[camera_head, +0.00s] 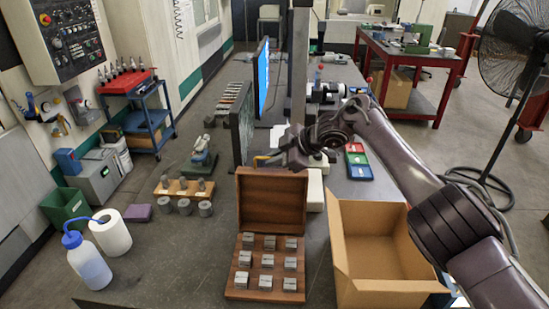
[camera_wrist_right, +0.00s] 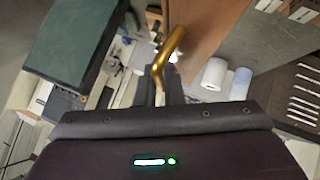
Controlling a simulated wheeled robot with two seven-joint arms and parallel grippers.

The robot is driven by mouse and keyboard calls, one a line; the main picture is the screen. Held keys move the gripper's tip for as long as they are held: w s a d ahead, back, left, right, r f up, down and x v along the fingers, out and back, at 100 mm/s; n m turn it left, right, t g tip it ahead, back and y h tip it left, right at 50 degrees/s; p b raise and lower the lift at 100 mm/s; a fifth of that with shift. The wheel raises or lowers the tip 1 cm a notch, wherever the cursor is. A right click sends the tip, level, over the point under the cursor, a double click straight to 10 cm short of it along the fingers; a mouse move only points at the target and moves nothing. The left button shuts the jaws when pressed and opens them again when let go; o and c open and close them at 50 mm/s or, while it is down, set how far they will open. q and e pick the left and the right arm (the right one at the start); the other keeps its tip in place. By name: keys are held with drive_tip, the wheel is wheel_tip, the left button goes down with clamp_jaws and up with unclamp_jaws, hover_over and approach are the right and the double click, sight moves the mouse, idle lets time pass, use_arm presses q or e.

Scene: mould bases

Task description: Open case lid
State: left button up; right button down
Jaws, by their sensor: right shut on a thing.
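A brown wooden case (camera_head: 231,290) lies on the grey bench with several grey metal blocks in its slots. Its lid (camera_head: 272,205) stands up at the back edge, raised well clear of the blocks. My right gripper (camera_head: 277,158) is at the top of the lid, shut on a curved brass handle (camera_head: 264,159). The handle also shows in the right wrist view (camera_wrist_right: 168,58), beside the brown wood of the lid (camera_wrist_right: 205,30). The fingertips are partly hidden. My left gripper is not in view.
An open cardboard box (camera_head: 345,255) stands right of the case, under my right arm. A wooden stand with grey cylinders (camera_head: 184,188), a paper roll (camera_head: 110,233) and a wash bottle (camera_head: 88,265) are at the left.

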drive_tip(key=c, duration=1.8)
unclamp_jaws()
drive_tip(key=shift+f, duration=0.3)
drive_tip(key=shift+s+d+r, duration=0.1)
drive_tip(key=b+v, duration=0.3)
drive_tip(key=v, duration=0.4)
drive_tip(key=shift+d, duration=0.1)
drive_tip(key=shift+d+r, duration=0.15)
drive_tip(key=shift+r, duration=0.2)
